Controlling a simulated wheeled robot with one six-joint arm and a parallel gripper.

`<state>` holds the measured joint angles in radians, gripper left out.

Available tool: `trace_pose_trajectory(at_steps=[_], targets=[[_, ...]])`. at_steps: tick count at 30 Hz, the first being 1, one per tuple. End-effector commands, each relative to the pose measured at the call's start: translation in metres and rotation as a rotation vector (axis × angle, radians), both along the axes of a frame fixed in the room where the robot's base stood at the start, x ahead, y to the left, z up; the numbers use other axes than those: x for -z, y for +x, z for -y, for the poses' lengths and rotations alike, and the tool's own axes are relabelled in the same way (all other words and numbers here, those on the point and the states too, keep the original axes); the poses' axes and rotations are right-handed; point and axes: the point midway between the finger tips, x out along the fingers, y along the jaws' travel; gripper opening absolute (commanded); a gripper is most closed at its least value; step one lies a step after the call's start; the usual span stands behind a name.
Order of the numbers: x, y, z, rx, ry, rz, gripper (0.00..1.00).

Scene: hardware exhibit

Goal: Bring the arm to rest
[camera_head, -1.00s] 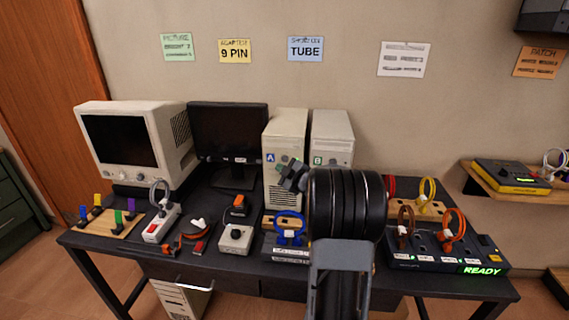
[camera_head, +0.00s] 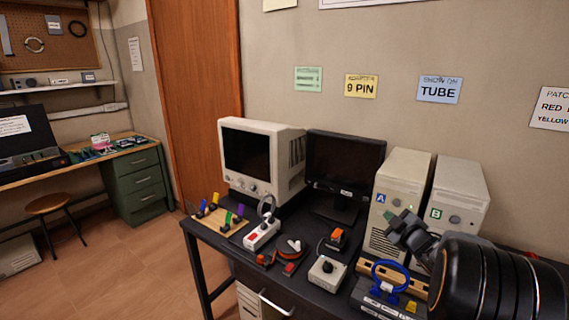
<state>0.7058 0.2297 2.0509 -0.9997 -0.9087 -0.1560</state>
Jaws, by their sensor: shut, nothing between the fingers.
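My gripper (camera_head: 409,233) is at the lower right, in front of the beige computer towers marked A (camera_head: 402,198) and B (camera_head: 458,203). It is small in the picture and its fingers look closed with nothing between them. My arm's thick dark links run from it to the lower right corner and hide part of tower B and the right of the desk. The gripper appears above the blue cable coil (camera_head: 390,275) on the desk, apart from it.
The black desk (camera_head: 213,240) carries a beige CRT monitor (camera_head: 262,160), a dark flat monitor (camera_head: 343,168), a power strip (camera_head: 262,234) and a grey switch box (camera_head: 327,272). A green drawer cabinet (camera_head: 140,185) and a stool (camera_head: 50,203) stand left. The floor between is clear.

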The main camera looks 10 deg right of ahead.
Motion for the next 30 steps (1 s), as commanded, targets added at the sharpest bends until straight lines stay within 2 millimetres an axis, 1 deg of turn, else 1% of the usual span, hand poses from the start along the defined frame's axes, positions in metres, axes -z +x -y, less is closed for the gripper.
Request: trace_pose_trajectory(at_steps=[5,8,10,11,14,15,17,18,20,21,24,25,27,30], targets=[[-0.015,0.001,-0.022,0.119,0.052,-0.072,0.0],[-0.022,-0.008,-0.045,0.235,0.13,-0.16,0.0],[-0.022,-0.021,-0.064,0.318,0.202,-0.239,0.0],[-0.021,-0.029,-0.074,0.35,0.236,-0.278,0.0],[-0.013,-0.061,-0.11,0.445,0.358,-0.426,0.0],[-0.008,-0.076,-0.125,0.474,0.406,-0.492,0.0],[0.0,-0.1,-0.148,0.508,0.473,-0.591,0.0],[0.005,-0.116,-0.162,0.524,0.512,-0.657,0.0],[0.013,-0.14,-0.183,0.542,0.564,-0.754,0.0],[0.017,-0.155,-0.195,0.551,0.592,-0.815,0.0],[0.025,-0.187,-0.221,0.559,0.645,-0.946,0.0],[0.027,-0.194,-0.227,0.56,0.655,-0.978,0.0],[0.029,-0.209,-0.237,0.561,0.673,-1.038,0.0],[0.032,-0.222,-0.246,0.562,0.687,-1.093,0.0]])
